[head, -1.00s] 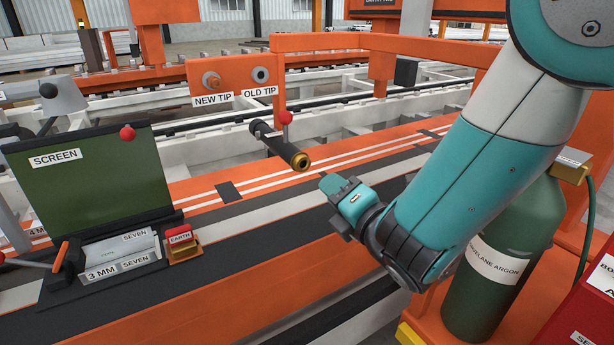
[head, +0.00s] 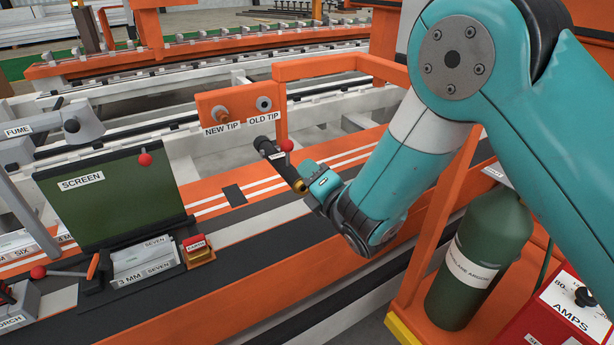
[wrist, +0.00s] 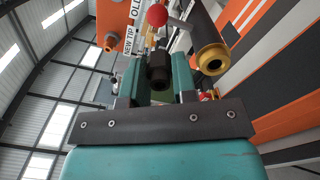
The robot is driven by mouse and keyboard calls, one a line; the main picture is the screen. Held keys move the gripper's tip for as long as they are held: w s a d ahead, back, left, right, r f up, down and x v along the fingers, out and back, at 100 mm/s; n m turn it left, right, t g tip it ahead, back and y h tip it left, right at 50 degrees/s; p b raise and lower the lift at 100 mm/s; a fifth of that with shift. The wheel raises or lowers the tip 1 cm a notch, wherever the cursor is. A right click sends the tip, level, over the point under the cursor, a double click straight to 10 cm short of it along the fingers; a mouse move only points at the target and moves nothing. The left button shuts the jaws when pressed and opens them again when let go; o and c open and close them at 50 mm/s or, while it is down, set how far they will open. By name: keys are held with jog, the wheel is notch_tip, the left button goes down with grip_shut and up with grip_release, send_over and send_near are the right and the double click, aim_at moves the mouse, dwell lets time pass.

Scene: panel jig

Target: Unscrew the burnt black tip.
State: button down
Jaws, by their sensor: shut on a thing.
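The burnt black tip (wrist: 158,78) is a short dark cylinder between the two teal fingers of my gripper (wrist: 157,85) in the wrist view. The gripper is shut on it. The torch's brass end (wrist: 212,59) shows just right of it, with an open hole and apart from the tip in that view. In the head view the torch (head: 275,157) is a black rod with a brass end (head: 300,186), and my gripper (head: 314,181) is right beside that end. The tip itself cannot be made out in the head view.
An orange board carries a copper new tip (head: 222,114) and an empty-looking old tip holder (head: 264,104). A red ball knob (head: 287,145) sits close to the torch. A green screen (head: 115,190) stands left. A gas bottle (head: 483,255) stands right.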

jog(key=r+p, duration=0.1)
jog(key=a+p, duration=0.1)
jog(key=shift+w+r+p, duration=0.3)
jog(key=shift+w+r, duration=0.05)
jog(key=shift+r, duration=0.05)
jog(key=w+a+r+p, duration=0.4)
jog(key=w+r+p, duration=0.1)
jog(key=p, duration=0.8)
jog(key=shift+w+a+r, duration=0.2)
jog(key=shift+w+r, duration=0.05)
jog(key=shift+r, duration=0.4)
jog(key=shift+b+x, duration=1.8)
jog(key=shift+x, duration=1.1)
jog(key=shift+b, duration=1.4)
